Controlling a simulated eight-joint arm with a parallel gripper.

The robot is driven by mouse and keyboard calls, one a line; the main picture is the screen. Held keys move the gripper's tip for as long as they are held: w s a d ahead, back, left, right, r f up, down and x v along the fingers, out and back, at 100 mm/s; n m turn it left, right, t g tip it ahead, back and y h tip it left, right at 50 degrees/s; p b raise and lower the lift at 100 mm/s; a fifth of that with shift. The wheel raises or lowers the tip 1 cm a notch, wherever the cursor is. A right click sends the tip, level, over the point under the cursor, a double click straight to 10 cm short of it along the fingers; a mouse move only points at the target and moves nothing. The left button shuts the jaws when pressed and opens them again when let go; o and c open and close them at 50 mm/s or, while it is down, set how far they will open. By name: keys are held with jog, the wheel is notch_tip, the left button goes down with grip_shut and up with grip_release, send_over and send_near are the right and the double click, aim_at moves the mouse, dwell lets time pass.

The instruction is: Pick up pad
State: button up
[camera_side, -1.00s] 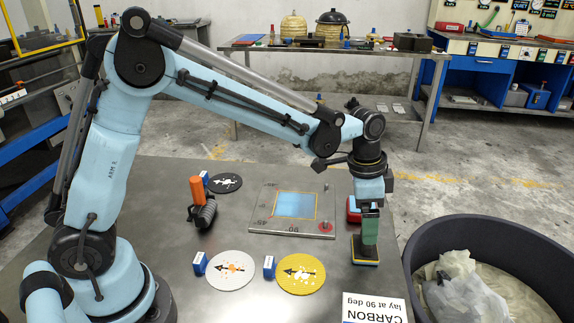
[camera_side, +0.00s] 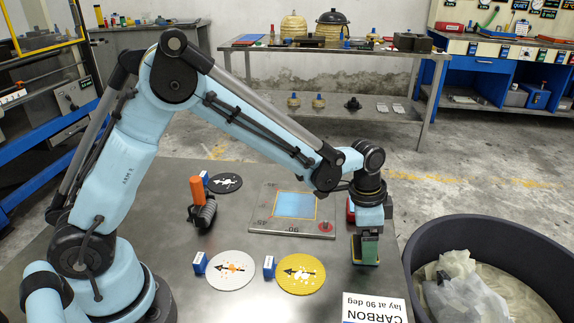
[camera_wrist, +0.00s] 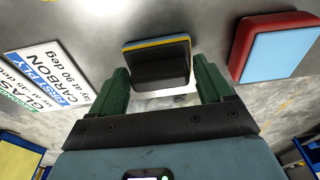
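The pad is a dark block with a yellow and blue edge; it stands on the metal table in the side view (camera_side: 365,262). In the wrist view the pad (camera_wrist: 158,62) lies between the fingertips. My gripper (camera_side: 367,248) points down over the pad, with its green fingers low beside it. In the wrist view my gripper (camera_wrist: 160,80) has its fingers spread, one on each side of the pad. Whether either finger touches the pad is hard to tell.
A red block with a light-blue face (camera_wrist: 285,50) stands close by the right finger. A printed sign (camera_side: 373,308) lies at the front. A plate with a blue square (camera_side: 262,222) lies to the left. A dark bin (camera_side: 420,240) stands at the right.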

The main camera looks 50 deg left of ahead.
jog(key=c, duration=0.4)
jog(key=shift+r, duration=0.15)
jog(key=shift+r, duration=0.25)
notch_tip(320, 180, up, 4)
jog(key=shift+f, duration=0.2)
jog(key=s+d+r, duration=0.6)
jog(key=s+d, duration=0.2)
jog(key=shift+s+r, duration=0.3)
